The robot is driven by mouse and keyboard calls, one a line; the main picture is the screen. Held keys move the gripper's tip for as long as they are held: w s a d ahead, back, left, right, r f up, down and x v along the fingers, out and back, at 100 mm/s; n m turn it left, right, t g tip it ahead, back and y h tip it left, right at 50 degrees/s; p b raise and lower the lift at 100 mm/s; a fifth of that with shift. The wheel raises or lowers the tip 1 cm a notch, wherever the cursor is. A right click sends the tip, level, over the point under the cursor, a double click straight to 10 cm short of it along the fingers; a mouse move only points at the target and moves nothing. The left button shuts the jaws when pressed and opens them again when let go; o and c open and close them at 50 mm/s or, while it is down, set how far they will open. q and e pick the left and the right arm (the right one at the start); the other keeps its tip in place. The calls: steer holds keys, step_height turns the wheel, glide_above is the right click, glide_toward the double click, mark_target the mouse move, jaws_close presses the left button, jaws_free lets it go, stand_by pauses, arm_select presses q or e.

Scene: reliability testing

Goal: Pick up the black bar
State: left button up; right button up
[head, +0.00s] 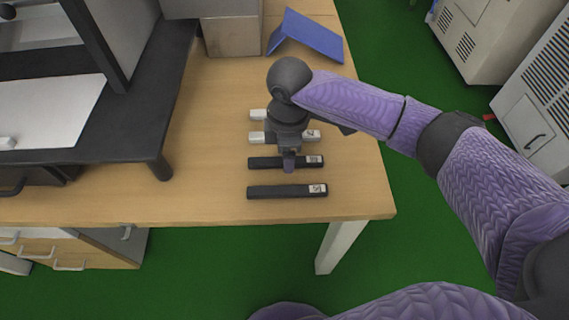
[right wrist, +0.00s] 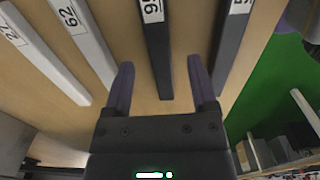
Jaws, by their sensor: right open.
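Two black bars with white number labels lie parallel on the wooden table. The nearer black bar (head: 286,192) is close to the front edge; the other black bar (head: 262,163) lies just behind it. My right gripper (head: 289,164) points down over the farther black bar and hides its middle. In the right wrist view my right gripper (right wrist: 160,68) is open, with this black bar (right wrist: 157,50) lined up between its fingers, not gripped. The nearer black bar (right wrist: 233,42) shows to the right, outside the fingers. My left gripper is not in view.
Two white labelled bars lie behind the black ones; the closer white bar (head: 257,138) is partly hidden by my gripper. A blue folded object (head: 312,38) stands at the back. A dark raised shelf (head: 125,130) is at left. The table's front right corner is clear.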

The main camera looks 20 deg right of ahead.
step_height(320, 180, down, 2)
steer(key=shift+f, duration=0.15)
steer(key=shift+r, duration=0.2)
jaws_close()
